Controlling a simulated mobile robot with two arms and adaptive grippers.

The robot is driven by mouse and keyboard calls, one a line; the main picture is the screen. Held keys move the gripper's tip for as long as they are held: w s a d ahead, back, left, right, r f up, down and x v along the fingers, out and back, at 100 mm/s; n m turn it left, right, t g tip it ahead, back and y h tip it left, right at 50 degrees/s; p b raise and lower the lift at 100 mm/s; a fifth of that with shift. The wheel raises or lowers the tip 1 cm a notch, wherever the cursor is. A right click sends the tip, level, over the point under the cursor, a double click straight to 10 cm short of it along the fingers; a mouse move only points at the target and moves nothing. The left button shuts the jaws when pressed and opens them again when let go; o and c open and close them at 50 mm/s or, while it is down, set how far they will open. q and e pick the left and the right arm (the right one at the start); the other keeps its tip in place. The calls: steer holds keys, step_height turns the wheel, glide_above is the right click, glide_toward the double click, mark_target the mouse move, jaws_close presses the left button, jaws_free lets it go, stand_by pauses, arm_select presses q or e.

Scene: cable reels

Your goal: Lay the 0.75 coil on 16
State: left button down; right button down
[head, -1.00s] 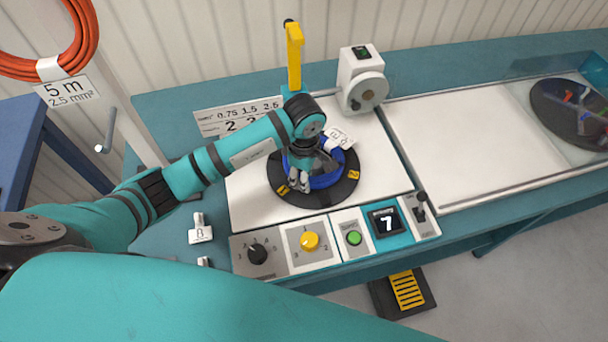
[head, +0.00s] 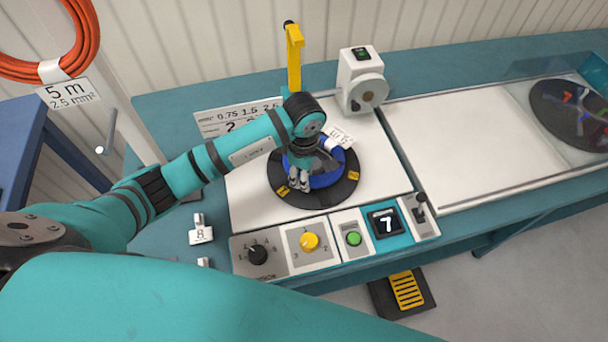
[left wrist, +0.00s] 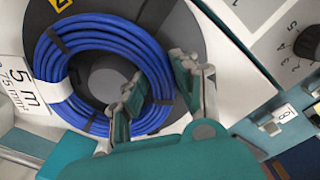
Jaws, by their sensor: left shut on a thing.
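A blue coil (left wrist: 95,37) lies around the hub of a dark round turntable (head: 345,193) on the bench. Its white tag (left wrist: 16,85) reads 5 m and 0.75 mm² in the left wrist view. My left gripper (head: 299,184) reaches down over the front left part of the coil; in the left wrist view (left wrist: 160,100) its fingers are on either side of the coil's strands, shut on them. My arm hides part of the coil in the head view. No place marked 16 is readable. My right gripper is not in view.
A control panel with a black knob (head: 258,254), yellow knob (head: 309,241), green button (head: 354,238) and display reading 7 (head: 386,222) runs along the front. A yellow post (head: 294,58) and a white machine (head: 362,80) stand behind. An orange coil (head: 80,50) hangs at left.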

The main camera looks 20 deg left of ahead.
arm_select(q)
steer(key=shift+r, duration=0.4)
steer(key=shift+f, duration=0.1)
steer(key=shift+f+b, duration=0.15)
steer(key=shift+b, duration=0.15)
steer(key=shift+r, duration=0.55)
steer(key=shift+r+p, duration=0.15)
steer(key=shift+p, duration=0.15)
steer(key=shift+r+p, duration=0.95)
steer(key=shift+r, duration=0.85)
